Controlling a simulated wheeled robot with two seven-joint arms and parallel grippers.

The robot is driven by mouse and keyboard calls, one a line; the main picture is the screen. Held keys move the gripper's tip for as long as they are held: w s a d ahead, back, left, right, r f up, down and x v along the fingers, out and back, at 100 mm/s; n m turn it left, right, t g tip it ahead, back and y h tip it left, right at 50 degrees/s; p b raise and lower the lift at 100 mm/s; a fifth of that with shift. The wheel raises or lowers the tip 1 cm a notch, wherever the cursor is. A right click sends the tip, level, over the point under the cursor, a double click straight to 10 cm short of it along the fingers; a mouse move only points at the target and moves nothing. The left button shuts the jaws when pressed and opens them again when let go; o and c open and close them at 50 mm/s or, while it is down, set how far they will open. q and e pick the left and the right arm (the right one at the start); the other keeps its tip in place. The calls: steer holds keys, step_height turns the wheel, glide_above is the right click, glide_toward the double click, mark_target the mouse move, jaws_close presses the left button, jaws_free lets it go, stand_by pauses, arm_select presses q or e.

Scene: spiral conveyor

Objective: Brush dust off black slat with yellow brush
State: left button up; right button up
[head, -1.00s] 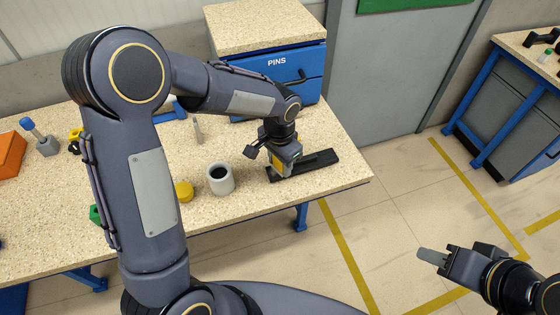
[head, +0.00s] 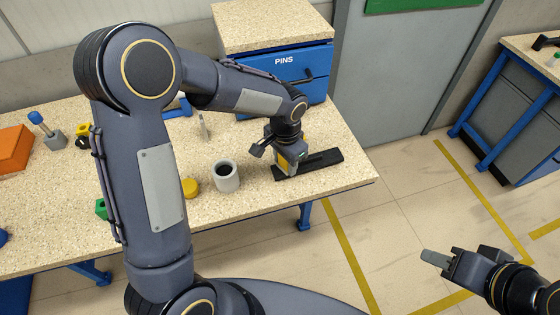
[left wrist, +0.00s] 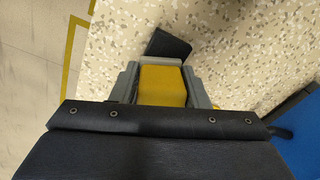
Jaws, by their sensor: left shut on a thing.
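The black slat (head: 325,160) lies flat on the speckled bench top near its right front corner. My left gripper (head: 288,165) is over the left half of the slat, shut on the yellow brush (head: 283,161). In the left wrist view the yellow brush (left wrist: 162,84) sits between the grey fingers, and one end of the black slat (left wrist: 168,46) shows beyond it. The brush's lower end is hidden, so I cannot tell whether it touches the slat. Dust on the slat is too small to make out. My right gripper (head: 438,259) is over the floor, away from the bench.
A grey cup (head: 226,178) with a dark inside and a yellow round piece (head: 190,187) stand left of the slat. A blue PINS drawer box (head: 290,70) stands behind. An orange block (head: 14,150) is at the far left. The bench's right edge is close to the slat.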

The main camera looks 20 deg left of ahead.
arm_select(q)
steer(key=shift+a+r+p, duration=0.1)
steer(key=shift+r+p, duration=2.1)
steer(key=shift+r, duration=0.75)
steer(key=shift+s, duration=0.1)
